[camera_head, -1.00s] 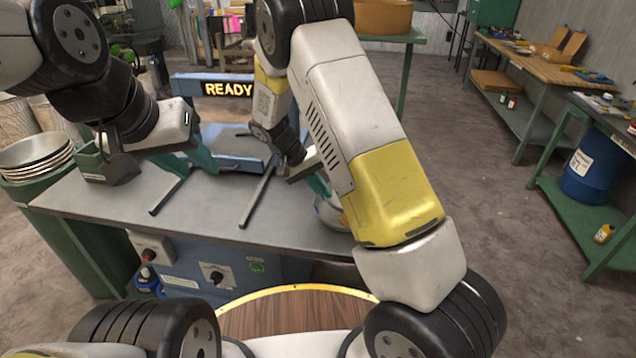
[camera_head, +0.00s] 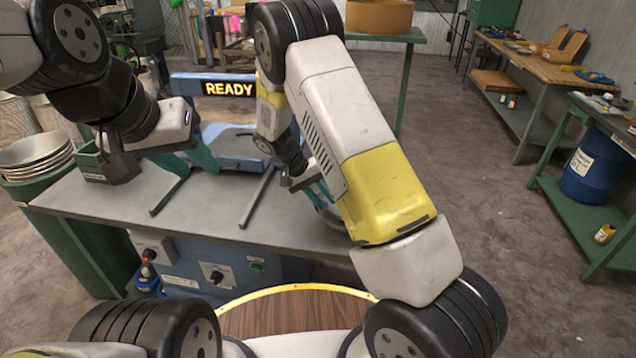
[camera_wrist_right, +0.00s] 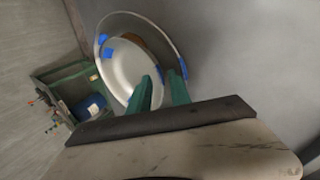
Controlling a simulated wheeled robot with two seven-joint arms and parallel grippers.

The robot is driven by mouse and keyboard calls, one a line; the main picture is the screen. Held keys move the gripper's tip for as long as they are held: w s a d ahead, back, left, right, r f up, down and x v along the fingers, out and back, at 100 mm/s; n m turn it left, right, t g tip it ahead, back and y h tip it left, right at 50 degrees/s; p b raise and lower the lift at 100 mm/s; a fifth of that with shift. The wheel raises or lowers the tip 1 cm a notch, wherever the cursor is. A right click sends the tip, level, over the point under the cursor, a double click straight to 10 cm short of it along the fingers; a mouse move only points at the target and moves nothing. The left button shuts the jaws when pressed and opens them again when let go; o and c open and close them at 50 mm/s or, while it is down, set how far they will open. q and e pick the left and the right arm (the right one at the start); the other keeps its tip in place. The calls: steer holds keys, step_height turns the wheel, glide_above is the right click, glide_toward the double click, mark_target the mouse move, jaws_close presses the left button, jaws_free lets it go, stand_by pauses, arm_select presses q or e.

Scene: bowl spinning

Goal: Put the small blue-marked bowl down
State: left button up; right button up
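The small blue-marked bowl (camera_wrist_right: 118,68) is pale and shiny with blue patches, and shows in the right wrist view beyond my fingers, over the grey surface. In the head view only a sliver of the bowl (camera_head: 333,221) shows at the right end of the bench, behind my right arm. My right gripper (camera_head: 321,190) is at the bowl's near side. Its two green fingers (camera_wrist_right: 160,86) stand apart, one overlapping the bowl and one by its rim; exact contact is unclear. My left gripper (camera_head: 192,158) is open and empty above the bench's left part.
The grey bench (camera_head: 200,203) has dark bars and a blue device with a READY sign (camera_head: 229,89). Stacked metal bowls (camera_head: 35,153) stand at the left. A round wooden top (camera_head: 295,312) is in front. Open bench surface lies between my grippers.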

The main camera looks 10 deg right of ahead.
steer(key=v, duration=1.2)
steer(key=s+d+r+t+y, duration=0.1)
steer(key=s+d+r+y, duration=0.3)
steer(key=r, duration=0.3)
steer(key=s+d+r+y, duration=0.2)
steer(key=s+d+r, duration=0.2)
steer(key=s+r, duration=0.25)
steer(key=s+d+r+t+y, duration=0.1)
steer(key=s+r+t, duration=0.1)
steer(key=s, duration=0.5)
steer(key=s+d+r+n+t+y, duration=0.1)
steer(key=s+d+r+t, duration=0.1)
steer(key=s+r, duration=0.3)
steer(key=s+t, duration=0.1)
steer(key=s, duration=0.2)
steer(key=shift+t+y, duration=0.3)
